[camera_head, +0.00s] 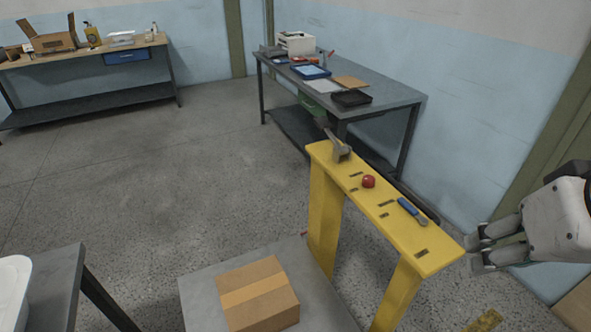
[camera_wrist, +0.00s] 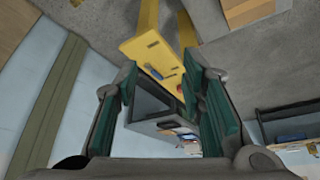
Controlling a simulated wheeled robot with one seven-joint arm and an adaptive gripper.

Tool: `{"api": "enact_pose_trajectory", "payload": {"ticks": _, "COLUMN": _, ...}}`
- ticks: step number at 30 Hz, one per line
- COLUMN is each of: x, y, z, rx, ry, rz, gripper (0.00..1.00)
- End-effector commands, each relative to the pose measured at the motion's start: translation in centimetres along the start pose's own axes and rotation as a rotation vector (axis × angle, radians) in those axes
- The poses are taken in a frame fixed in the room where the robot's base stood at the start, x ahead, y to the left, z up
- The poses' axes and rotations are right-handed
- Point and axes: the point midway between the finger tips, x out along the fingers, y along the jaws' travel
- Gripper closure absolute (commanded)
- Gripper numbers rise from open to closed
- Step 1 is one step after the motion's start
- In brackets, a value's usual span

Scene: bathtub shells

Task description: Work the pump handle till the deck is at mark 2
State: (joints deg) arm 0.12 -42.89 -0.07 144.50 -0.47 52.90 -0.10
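A yellow frame (camera_head: 395,215) stands beside a grey deck (camera_head: 205,292) that carries a taped cardboard box (camera_head: 258,294). A grey lever (camera_head: 340,150), which looks like the pump handle, rises from the far end of the frame's top, with a green grip (camera_head: 311,104) leaning away toward the workbench. A red knob (camera_head: 368,181) sits on the frame's top. I cannot read any mark numbers or the deck's level. My gripper (camera_head: 474,251) is open and empty, right of the frame's near end, far from the lever. The wrist view shows its green-padded fingers (camera_wrist: 160,78) apart.
A blue-handled wrench (camera_head: 411,210) lies on the frame's top. A grey workbench (camera_head: 395,98) with trays stands behind the lever. Another bench (camera_head: 85,58) is at the far left, and a table corner (camera_head: 62,285) at the near left. The floor between is clear.

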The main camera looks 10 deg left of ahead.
Motion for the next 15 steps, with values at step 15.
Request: {"api": "enact_pose_trajectory", "payload": {"ticks": 15, "x": 0.7, "y": -0.2, "z": -1.7, "rx": -0.028, "ry": 0.007, "rz": 0.02, "gripper": 1.0}}
